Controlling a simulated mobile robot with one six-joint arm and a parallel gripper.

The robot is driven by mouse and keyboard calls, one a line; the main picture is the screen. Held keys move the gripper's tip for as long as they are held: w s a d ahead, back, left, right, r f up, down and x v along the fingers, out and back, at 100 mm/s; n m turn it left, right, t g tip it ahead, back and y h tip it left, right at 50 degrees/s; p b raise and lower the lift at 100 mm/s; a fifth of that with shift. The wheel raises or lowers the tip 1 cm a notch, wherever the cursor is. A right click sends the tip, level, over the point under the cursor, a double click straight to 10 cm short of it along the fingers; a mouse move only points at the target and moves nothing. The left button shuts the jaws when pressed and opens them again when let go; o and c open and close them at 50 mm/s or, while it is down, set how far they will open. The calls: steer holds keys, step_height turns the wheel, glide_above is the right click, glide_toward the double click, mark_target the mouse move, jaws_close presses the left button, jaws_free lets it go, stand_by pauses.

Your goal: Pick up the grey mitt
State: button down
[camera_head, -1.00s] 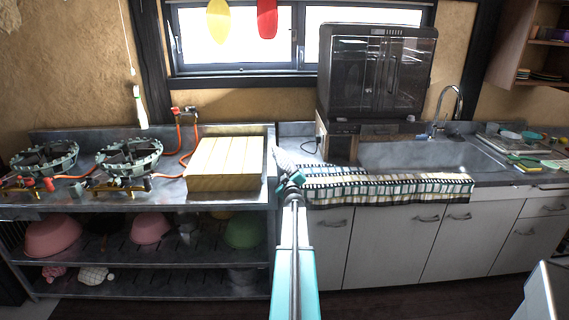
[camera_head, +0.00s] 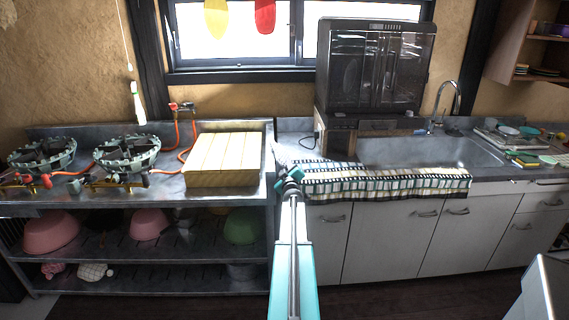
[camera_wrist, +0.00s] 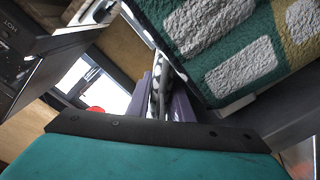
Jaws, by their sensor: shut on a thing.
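The grey mitt shows in the wrist view as a narrow, pale, dark-marked strip (camera_wrist: 161,88) between my two purple fingers. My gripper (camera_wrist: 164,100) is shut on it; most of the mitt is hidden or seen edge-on. In the head view, the mitt is a small pale shape (camera_head: 279,150) at the tip of my gripper (camera_head: 284,168). It is near the gap between the steel counter and the sink counter, left of the striped cloth. I cannot tell how far it is from the counter.
A checked cloth (camera_head: 390,184) hangs over the sink counter's front edge; it looms close in the wrist view (camera_wrist: 222,52). A yellow block (camera_head: 222,160) stands left of my gripper. A dark cabinet (camera_head: 368,75) stands behind right. Yellow (camera_head: 216,17) and red (camera_head: 265,14) mitts hang at the window.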

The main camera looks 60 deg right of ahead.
steer(key=shift+r, duration=0.2)
step_height(320, 180, up, 4)
steer(key=shift+f+p, duration=0.25)
steer(key=shift+p, duration=0.3)
steer(key=r+v, duration=0.1)
steer(key=v, duration=1.5)
steer(key=shift+s+d, duration=0.35)
steer(key=shift+s, duration=0.05)
steer(key=shift+r, duration=0.2)
stand_by(0.4)
